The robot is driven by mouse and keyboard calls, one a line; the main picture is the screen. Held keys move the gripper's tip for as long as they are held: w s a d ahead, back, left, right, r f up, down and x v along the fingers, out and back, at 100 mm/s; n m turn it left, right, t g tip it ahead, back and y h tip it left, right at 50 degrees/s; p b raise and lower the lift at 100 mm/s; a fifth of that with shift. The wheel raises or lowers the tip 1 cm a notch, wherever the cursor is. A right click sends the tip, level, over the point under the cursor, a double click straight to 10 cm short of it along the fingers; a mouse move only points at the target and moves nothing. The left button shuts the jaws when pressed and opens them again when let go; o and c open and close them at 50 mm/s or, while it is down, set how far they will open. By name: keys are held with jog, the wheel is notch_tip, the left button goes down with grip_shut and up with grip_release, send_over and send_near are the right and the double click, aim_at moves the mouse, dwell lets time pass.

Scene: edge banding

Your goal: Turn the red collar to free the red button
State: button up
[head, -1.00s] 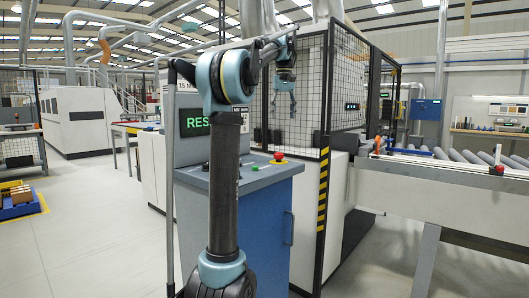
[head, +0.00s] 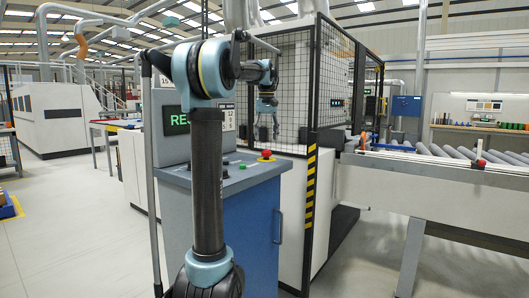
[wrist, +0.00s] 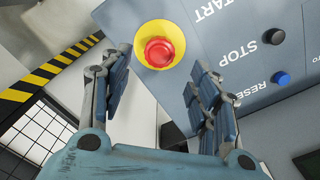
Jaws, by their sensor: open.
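The red button (wrist: 160,52) stands on a round yellow base (wrist: 147,31) at the corner of the blue-grey control panel. The red collar (wrist: 178,54) shows as the rim around the button's face. In the head view the red button (head: 265,154) is at the panel's far right end. My gripper (head: 268,138) hangs above it with fingers pointing down. In the wrist view my gripper (wrist: 157,66) is open and empty, with one finger on each side below the button in the picture. The fingers appear clear of the collar.
The panel carries a black STOP button (wrist: 274,36) and a blue RESET button (wrist: 281,78). A mesh fence (head: 292,70) with a striped post (head: 310,188) stands close behind the panel. A roller conveyor (head: 440,152) lies to the right. Open floor (head: 75,225) is at left.

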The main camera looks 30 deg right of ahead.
aim_at(266, 153)
notch_tip(266, 153, down, 7)
jog(key=shift+r, duration=0.2)
dwell(0.3)
